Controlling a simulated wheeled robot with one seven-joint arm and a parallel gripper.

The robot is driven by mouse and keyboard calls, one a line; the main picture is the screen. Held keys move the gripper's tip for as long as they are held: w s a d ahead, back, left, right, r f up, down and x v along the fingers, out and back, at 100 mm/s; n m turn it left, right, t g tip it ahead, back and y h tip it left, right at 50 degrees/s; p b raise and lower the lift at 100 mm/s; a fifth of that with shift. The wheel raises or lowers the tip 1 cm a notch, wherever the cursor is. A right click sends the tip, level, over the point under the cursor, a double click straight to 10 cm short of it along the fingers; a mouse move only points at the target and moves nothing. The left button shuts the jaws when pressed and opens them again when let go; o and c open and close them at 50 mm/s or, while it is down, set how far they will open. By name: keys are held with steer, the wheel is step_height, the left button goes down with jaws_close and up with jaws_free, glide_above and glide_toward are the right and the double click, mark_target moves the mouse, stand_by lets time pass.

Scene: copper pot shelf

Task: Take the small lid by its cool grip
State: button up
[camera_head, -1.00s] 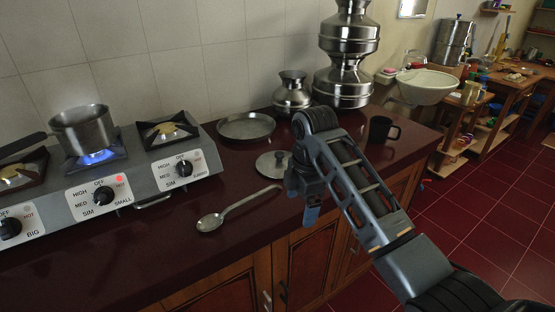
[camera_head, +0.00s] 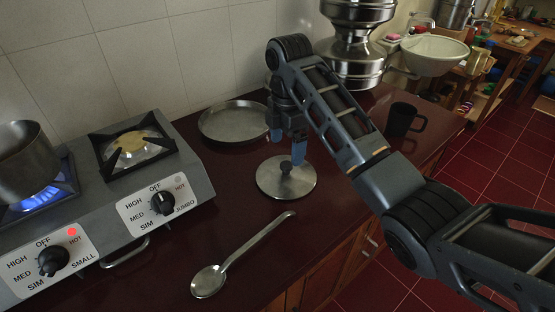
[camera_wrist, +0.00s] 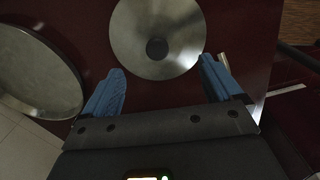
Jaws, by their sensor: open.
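The small lid (camera_head: 272,181) is a round steel disc lying flat on the dark red counter, with a dark knob (camera_head: 286,168) at its centre. In the wrist view the lid (camera_wrist: 180,30) lies ahead of the fingers, and its dark knob (camera_wrist: 157,48) sits beyond the fingertips, roughly midway between them. My gripper (camera_head: 288,148) points down just above the lid's far side. In the wrist view my gripper (camera_wrist: 160,80) has its two blue fingers spread wide with nothing between them.
A shallow steel plate (camera_head: 233,122) lies behind the lid, and a steel ladle (camera_head: 243,254) in front of it. A stove (camera_head: 150,190) with a pot (camera_head: 25,160) over a blue flame stands left. A dark mug (camera_head: 402,119) and steel vessels (camera_head: 355,55) stand right.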

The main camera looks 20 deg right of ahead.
mark_target(286, 164)
steer(key=shift+w+f, duration=0.1)
steer(key=shift+w, duration=0.15)
steer(key=shift+f, duration=0.3)
steer(key=shift+s+d+f+p, duration=0.1)
steer(key=shift+f+p, duration=0.7)
steer(key=shift+f, duration=2.7)
steer(key=shift+c, duration=0.3)
